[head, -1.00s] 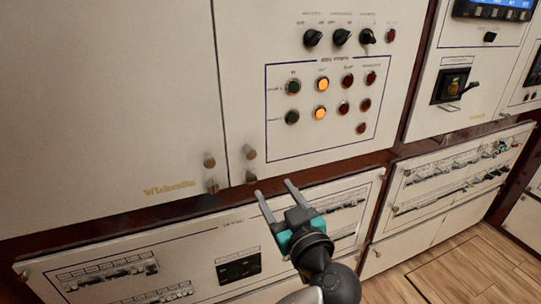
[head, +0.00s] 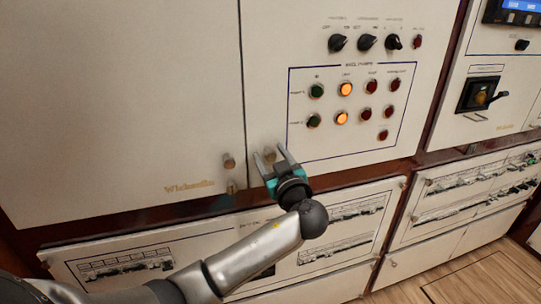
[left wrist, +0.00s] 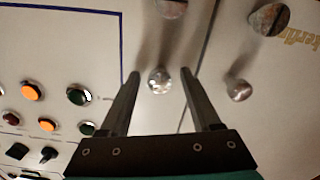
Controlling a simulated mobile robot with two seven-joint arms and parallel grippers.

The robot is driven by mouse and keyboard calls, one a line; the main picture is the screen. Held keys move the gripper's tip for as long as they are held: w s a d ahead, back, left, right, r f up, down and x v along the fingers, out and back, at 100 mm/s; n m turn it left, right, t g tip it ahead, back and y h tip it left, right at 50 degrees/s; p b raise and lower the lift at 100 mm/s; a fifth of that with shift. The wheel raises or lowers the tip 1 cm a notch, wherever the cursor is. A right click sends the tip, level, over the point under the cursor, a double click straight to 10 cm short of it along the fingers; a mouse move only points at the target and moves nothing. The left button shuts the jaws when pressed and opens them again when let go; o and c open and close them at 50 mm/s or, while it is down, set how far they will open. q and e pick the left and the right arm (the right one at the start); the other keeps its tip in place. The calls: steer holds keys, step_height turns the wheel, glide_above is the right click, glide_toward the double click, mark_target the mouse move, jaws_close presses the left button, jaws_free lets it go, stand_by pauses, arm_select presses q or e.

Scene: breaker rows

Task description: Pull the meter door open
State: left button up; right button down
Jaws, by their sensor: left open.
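Two cream cabinet doors meet at a vertical seam: a plain left door (head: 120,100) and a right door (head: 270,45) with lamps and switches. No readable label tells me which is the meter door. Both look shut. My left gripper (head: 270,155) is open at the right door's lower left corner. Its fingers stand on either side of a small round metal knob (left wrist: 160,80) on that door, without visibly gripping it. A larger knob (left wrist: 172,8) is on the same door. The left door carries a small knob (left wrist: 240,90) and a larger one (left wrist: 268,20). My right gripper is out of view.
Lamps and rotary switches (head: 367,43) are on the right door. Below are lower panels (head: 215,235) with rows of breakers. Another cabinet with a black handle (head: 482,95) stands to the right. Wooden floor (head: 480,280) shows at lower right.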

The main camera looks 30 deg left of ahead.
arm_select(q)
steer(key=shift+w+a, duration=0.2)
steer(key=shift+a, duration=0.05)
jaws_close()
stand_by(0.4)
stand_by(0.9)
